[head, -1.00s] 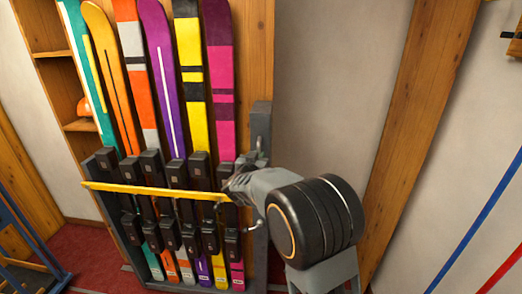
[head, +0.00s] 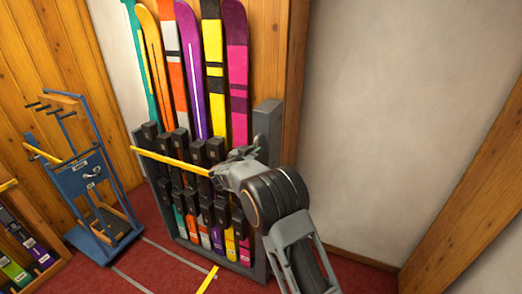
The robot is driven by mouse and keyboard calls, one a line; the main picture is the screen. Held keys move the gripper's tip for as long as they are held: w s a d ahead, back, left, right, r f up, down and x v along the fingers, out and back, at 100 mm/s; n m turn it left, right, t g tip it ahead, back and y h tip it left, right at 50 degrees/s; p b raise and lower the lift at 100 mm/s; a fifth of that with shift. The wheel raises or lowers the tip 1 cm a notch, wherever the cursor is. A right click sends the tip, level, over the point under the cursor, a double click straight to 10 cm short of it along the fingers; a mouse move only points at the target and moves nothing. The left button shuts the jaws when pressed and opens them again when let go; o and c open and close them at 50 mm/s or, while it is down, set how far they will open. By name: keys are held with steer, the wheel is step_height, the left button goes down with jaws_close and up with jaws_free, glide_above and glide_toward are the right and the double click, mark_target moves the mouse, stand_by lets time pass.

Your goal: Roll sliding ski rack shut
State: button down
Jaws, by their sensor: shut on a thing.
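The ski rack (head: 267,125) is a grey frame holding several upright skis in black clamps, among them a purple ski (head: 192,70) and a magenta ski (head: 236,65). A yellow bar (head: 165,157) runs across its front. My gripper (head: 215,172) is at the right end of this bar and is shut on it. The fingertips are small and partly hidden by the wrist. My arm covers the rack's lower right part.
A blue stand (head: 88,180) with a wooden top is at the left. A wooden rack (head: 62,262) with boards is at the lower left. Grey lines (head: 130,281) and a yellow strip (head: 208,281) lie on the red floor (head: 170,270). A pale wall (head: 380,110) is at the right.

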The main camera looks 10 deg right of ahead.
steer(key=shift+w+a+r, duration=0.1)
steer(key=shift+w+r, duration=0.1)
steer(key=shift+r, duration=0.1)
steer(key=shift+a, duration=0.1)
steer(key=c, duration=1.1)
jaws_free()
steer(key=shift+w+f, duration=0.15)
steer(key=shift+w, duration=0.05)
steer(key=shift+s, duration=0.1)
steer(key=shift+a+f, duration=0.1)
steer(key=b+v, duration=0.3)
steer(key=v, duration=1)
steer(key=shift+s+a+b, duration=0.3)
